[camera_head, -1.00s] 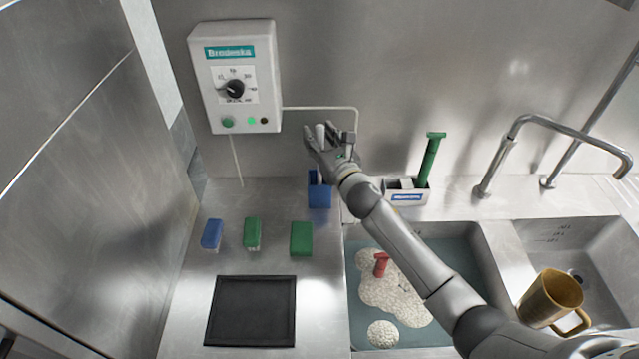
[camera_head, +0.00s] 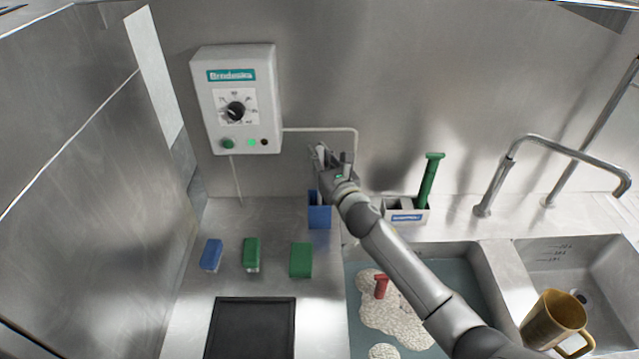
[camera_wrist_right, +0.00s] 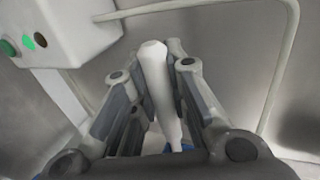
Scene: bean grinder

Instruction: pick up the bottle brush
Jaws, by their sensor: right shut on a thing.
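The bottle brush shows as a white handle (camera_wrist_right: 157,85) standing up between the fingers of my right gripper (camera_head: 333,157). In the right wrist view, the gripper (camera_wrist_right: 150,75) is shut on this handle, one finger on each side. The handle rises above a blue holder (camera_head: 319,216) that stands on the counter by the back wall. The lower end of the brush is hidden by the holder and the gripper, and I cannot tell whether it touches the holder's bottom. My left gripper is not in view.
A control box (camera_head: 237,98) hangs on the wall to the left. A white caddy (camera_head: 406,216) with a green-handled tool (camera_head: 430,180) stands to the right. Sponges (camera_head: 251,254) lie in front. A foamy sink (camera_head: 473,270), mug (camera_head: 551,320) and tap (camera_head: 497,175) are further right.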

